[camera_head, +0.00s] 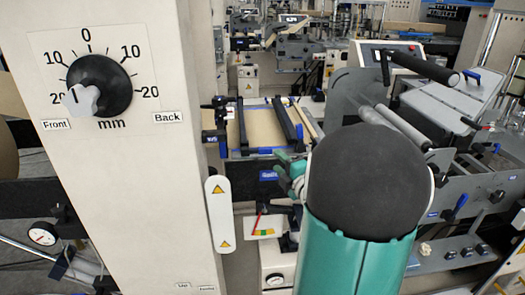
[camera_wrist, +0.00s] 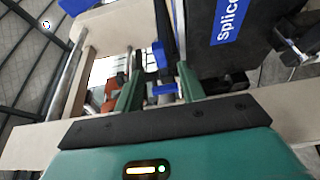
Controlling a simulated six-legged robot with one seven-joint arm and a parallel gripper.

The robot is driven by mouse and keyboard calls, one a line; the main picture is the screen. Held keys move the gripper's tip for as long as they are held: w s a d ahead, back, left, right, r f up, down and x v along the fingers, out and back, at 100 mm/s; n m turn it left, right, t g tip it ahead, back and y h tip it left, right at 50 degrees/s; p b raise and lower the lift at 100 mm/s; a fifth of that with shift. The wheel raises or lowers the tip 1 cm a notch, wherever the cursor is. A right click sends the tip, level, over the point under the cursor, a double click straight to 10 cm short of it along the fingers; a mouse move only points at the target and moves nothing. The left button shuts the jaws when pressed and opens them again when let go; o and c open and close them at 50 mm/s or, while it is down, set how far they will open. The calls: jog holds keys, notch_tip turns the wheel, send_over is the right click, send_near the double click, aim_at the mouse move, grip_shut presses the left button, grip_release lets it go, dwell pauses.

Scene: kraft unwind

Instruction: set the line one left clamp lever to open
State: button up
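In the wrist view my gripper (camera_wrist: 160,84) has its two green fingers apart. A small blue lever piece (camera_wrist: 164,89) shows between the fingers, close to the right one. Another blue piece (camera_wrist: 158,54) stands just above it on a dark upright part. I cannot tell whether a finger touches either piece, or which one is the line one left clamp lever; no label for it is readable. In the head view my teal arm covers most of the gripper and what lies in front of it.
A dark panel with a blue "Splice" label (camera_wrist: 230,22) is at upper right in the wrist view. A pale frame (camera_wrist: 95,28) and a metal rod (camera_wrist: 66,78) are at left. In the head view, a pale column with a dial (camera_head: 98,85) stands at left and machine rollers (camera_head: 395,125) at right.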

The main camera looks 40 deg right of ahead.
aim_at(267, 152)
jog(key=x, duration=0.8)
jog(key=shift+w, duration=0.4)
jog(key=shift+c, duration=0.2)
grip_shut()
